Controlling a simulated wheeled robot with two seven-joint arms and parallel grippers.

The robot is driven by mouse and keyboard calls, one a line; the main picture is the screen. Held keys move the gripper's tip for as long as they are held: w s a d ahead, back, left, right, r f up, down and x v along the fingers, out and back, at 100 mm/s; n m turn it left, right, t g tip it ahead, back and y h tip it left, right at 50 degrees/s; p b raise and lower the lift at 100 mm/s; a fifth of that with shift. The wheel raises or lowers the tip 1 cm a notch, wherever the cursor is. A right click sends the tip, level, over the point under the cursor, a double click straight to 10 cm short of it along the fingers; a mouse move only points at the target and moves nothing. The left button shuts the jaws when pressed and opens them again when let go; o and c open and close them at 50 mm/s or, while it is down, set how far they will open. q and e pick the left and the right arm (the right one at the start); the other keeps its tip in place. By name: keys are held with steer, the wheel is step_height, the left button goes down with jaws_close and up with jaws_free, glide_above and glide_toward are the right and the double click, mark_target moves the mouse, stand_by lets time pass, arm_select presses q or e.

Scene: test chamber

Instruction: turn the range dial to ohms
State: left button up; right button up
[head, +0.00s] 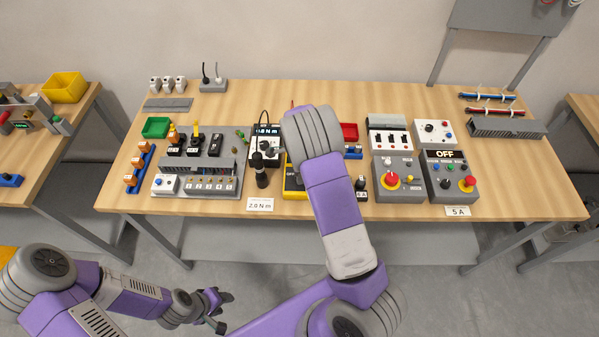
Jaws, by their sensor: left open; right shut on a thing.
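A yellow-cased device (292,193), which looks like the meter, lies near the middle of the bench. My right arm covers most of it, and only its left side and lower edge show. I cannot see a range dial or where it points. My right arm reaches up over the device, and its gripper is hidden behind the arm. My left gripper (222,312) is open and empty, low over the floor in front of the bench, well away from the device.
Left of the device stand a dark upright tool (260,172), a display unit (267,132) and a grey fixture board (228,184). Control boxes, one with a red button (390,181) and one reading OFF (444,155), stand to the right. Bare wood (520,190) shows at the far right.

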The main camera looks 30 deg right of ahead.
steer(key=o, duration=1)
steer(key=shift+o, duration=0.2)
step_height(320, 180, up, 8)
steer(key=shift+f, duration=0.15)
steer(key=shift+s+f, duration=0.1)
